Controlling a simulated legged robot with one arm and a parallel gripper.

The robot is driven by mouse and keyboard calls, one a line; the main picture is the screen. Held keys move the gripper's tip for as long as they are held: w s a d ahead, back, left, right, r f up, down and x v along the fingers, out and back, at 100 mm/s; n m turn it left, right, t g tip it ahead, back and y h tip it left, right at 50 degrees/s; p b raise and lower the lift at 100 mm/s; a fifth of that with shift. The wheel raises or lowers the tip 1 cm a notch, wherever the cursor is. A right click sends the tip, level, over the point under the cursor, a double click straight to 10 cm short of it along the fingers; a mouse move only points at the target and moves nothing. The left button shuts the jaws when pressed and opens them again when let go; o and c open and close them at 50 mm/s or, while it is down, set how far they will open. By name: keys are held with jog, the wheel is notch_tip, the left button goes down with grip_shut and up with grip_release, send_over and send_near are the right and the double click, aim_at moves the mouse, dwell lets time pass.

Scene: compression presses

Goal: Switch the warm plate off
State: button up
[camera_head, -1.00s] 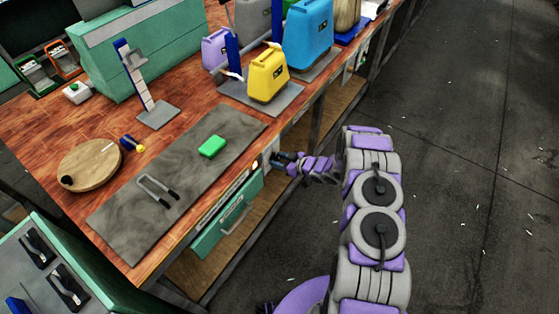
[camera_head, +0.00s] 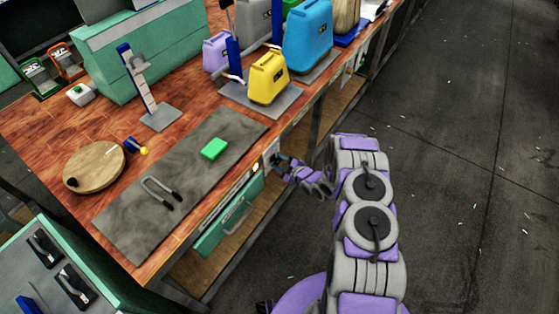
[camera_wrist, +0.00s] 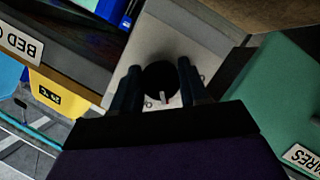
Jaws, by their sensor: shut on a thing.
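The warm plate is most likely the flat dark grey slab (camera_head: 203,166) along the bench's front edge; a green block (camera_head: 214,149) and a U-shaped metal tool (camera_head: 160,190) lie on it. A round black knob (camera_wrist: 161,80) with a pale pointer mark sits on a light grey panel in the wrist view. My gripper (camera_head: 276,160) is at the bench front, at the panel (camera_head: 269,152) below the slab's right end. In the wrist view, my gripper (camera_wrist: 158,75) has one dark finger on each side of the knob and is shut on it. The head view hides the knob behind my gripper.
A teal drawer (camera_head: 228,215) with a handle is left of my gripper. A small lit amber light (camera_head: 256,167) shows beside the panel. Yellow (camera_head: 268,77) and blue (camera_head: 308,40) blocks stand on the bench behind. The floor at right is clear.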

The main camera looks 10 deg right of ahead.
jog(key=n+t+p, duration=0.2)
jog(key=n+p, duration=0.1)
jog(key=n, duration=0.1)
jog(key=shift+s+a+h, duration=0.1)
jog(key=shift+h, duration=0.2)
jog(key=n+p, duration=0.1)
jog(key=n+t+p, duration=0.1)
jog(key=n, duration=0.1)
jog(key=shift+f+t, duration=0.2)
jog(key=shift+t, duration=0.1)
jog(key=n+b, duration=0.1)
jog(key=n+t, duration=0.1)
jog(key=n, duration=0.1)
jog(key=shift+f+n+y+b, duration=0.2)
jog(key=shift+n+y+b, duration=0.1)
jog(key=shift+y+b, duration=0.1)
jog(key=shift+n+t+y+b, duration=0.5)
jog(key=shift+n+b, duration=0.9)
jog(key=shift+n, duration=0.3)
jog(key=shift+r, duration=0.1)
jog(key=o, duration=0.8)
jog(key=shift+o, duration=1)
jog(key=shift+r, duration=0.1)
